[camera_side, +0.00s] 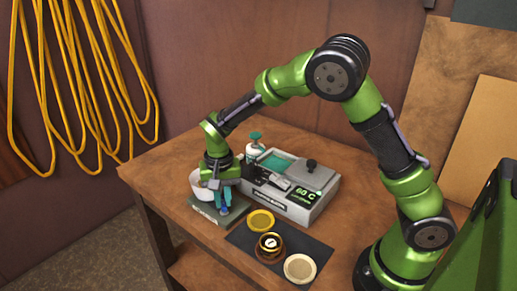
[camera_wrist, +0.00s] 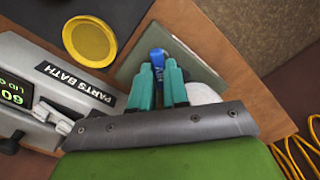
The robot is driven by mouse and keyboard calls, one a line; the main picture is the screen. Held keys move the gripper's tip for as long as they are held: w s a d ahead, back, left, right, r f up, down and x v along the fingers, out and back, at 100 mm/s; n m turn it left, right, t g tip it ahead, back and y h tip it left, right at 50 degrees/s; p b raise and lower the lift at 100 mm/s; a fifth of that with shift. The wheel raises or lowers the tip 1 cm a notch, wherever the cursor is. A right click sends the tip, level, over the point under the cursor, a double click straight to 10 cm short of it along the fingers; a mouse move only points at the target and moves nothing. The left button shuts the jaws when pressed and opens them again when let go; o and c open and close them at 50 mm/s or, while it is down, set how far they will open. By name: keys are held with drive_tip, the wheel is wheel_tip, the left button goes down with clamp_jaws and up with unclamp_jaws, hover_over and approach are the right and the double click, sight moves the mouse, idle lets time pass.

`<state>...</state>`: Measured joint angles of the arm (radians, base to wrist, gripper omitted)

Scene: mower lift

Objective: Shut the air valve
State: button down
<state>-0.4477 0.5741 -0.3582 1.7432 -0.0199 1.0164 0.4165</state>
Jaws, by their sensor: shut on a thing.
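The air valve shows as a blue handle (camera_wrist: 158,55) with small light lettering in the wrist view. It stands over a grey-green plate (camera_wrist: 200,66) near the table's edge; the plate is also in the side view (camera_side: 203,212). My gripper (camera_wrist: 159,72) has its teal fingers on either side of the blue handle and is shut on it. In the side view my gripper (camera_side: 222,196) points down over the plate, with blue showing at the fingertips. The valve's body is mostly hidden, and I cannot tell how far it is turned.
A white bowl (camera_side: 197,184) is close beside my gripper. A dark mat (camera_side: 318,250) holds a yellow dish (camera_side: 261,220), a brass-and-black part (camera_side: 270,246) and a cream disc (camera_side: 300,268).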

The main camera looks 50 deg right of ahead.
drive_tip(key=m, duration=0.4)
drive_tip(key=shift+m, duration=2.9)
drive_tip(key=shift+r, duration=0.1)
drive_tip(key=c, duration=1.1)
unclamp_jaws()
wheel_tip(320, 180, up, 17)
drive_tip(key=shift+f, duration=0.1)
wheel_tip(320, 180, up, 9)
hover_over(223, 201)
drive_tip(key=shift+f, duration=0.2)
